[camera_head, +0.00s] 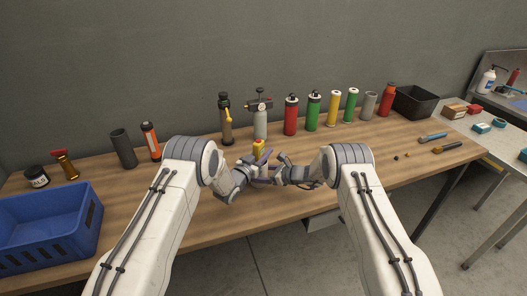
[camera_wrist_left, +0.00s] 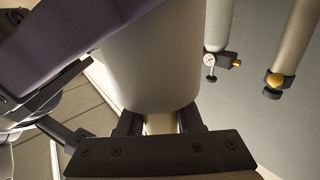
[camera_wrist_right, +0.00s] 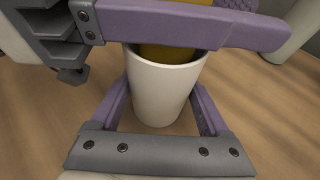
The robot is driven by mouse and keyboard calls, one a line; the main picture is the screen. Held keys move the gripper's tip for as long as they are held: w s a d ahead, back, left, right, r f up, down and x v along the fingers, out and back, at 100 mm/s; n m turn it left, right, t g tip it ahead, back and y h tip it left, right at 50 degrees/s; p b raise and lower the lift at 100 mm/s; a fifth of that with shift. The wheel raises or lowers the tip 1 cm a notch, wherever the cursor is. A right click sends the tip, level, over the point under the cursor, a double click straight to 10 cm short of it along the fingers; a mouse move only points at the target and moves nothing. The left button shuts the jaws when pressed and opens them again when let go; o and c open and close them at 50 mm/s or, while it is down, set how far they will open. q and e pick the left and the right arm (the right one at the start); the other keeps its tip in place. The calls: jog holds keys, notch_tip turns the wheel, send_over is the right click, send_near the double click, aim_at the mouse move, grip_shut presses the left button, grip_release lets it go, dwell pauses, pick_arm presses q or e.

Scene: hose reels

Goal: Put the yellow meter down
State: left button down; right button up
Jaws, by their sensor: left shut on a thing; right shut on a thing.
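The yellow meter (camera_head: 258,147) stands up between my two grippers, over the middle of the table. My left gripper (camera_head: 259,163) is shut on it; a tan strip of it shows between the jaws in the left wrist view (camera_wrist_left: 160,123). In the right wrist view the meter (camera_wrist_right: 172,52) rises out of the mouth of a white cup (camera_wrist_right: 160,92). My right gripper (camera_wrist_right: 160,110) is shut around that cup. A left finger crosses in front of the meter there. How deep the meter sits in the cup is hidden.
A row of bottles and cylinders stands along the back, including a gauge-topped grey cylinder (camera_head: 260,120) and a red cylinder (camera_head: 290,115). A blue crate (camera_head: 45,232) is at the left, a black bin (camera_head: 415,102) at the right.

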pick_arm(q)
jog(key=shift+f, duration=0.3)
jog(key=c, duration=0.6)
grip_release()
jog(key=shift+o, duration=0.2)
